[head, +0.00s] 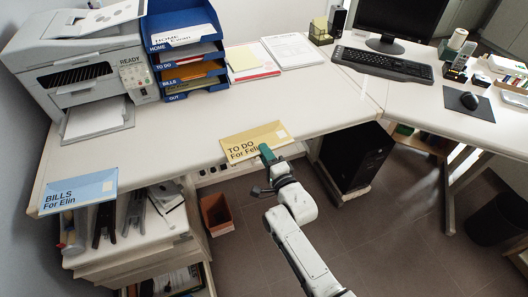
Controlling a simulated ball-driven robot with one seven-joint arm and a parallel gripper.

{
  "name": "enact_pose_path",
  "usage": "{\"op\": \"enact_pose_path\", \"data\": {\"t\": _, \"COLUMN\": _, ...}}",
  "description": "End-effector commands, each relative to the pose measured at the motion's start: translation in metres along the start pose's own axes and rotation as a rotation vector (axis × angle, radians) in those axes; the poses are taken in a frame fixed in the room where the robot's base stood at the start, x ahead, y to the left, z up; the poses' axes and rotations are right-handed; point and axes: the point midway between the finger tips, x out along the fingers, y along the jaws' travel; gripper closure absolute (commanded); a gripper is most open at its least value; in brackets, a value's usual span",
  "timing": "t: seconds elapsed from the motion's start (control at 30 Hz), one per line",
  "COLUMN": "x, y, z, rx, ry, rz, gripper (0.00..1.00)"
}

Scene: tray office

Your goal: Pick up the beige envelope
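The beige envelope (254,138) lies at the front edge of the desk, in the middle of the head view. It carries the text "TO DO" and a name line partly covered by my gripper. My gripper (267,158) is at the envelope's front right edge, with its teal tip overlapping that edge in the picture. I cannot tell whether it touches the envelope or whether the fingers are open or shut.
A blue envelope (79,191) lies at the desk's left front edge. A printer (78,65) and a blue letter tray stack (187,45) stand behind. The desk (290,97) is clear behind the beige envelope. A black computer case (355,155) stands below.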

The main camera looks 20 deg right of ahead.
Motion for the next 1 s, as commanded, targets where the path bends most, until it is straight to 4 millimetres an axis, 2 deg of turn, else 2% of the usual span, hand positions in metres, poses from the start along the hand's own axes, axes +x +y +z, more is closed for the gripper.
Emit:
{"op": "enact_pose_path", "data": {"t": 0.47, "x": -0.0002, "y": 0.0002, "z": 0.0, "rx": 0.0, "ry": 0.0, "rz": 0.0, "gripper": 1.0}}
{"op": "enact_pose_path", "data": {"t": 0.9, "x": -0.0001, "y": -0.0002, "z": 0.0, "rx": 0.0, "ry": 0.0, "rz": -0.001, "gripper": 1.0}}
{"op": "enact_pose_path", "data": {"t": 1.0, "x": 0.0, "y": -0.0058, "z": -0.0001, "rx": 0.0, "ry": 0.0, "rz": -0.001, "gripper": 1.0}}
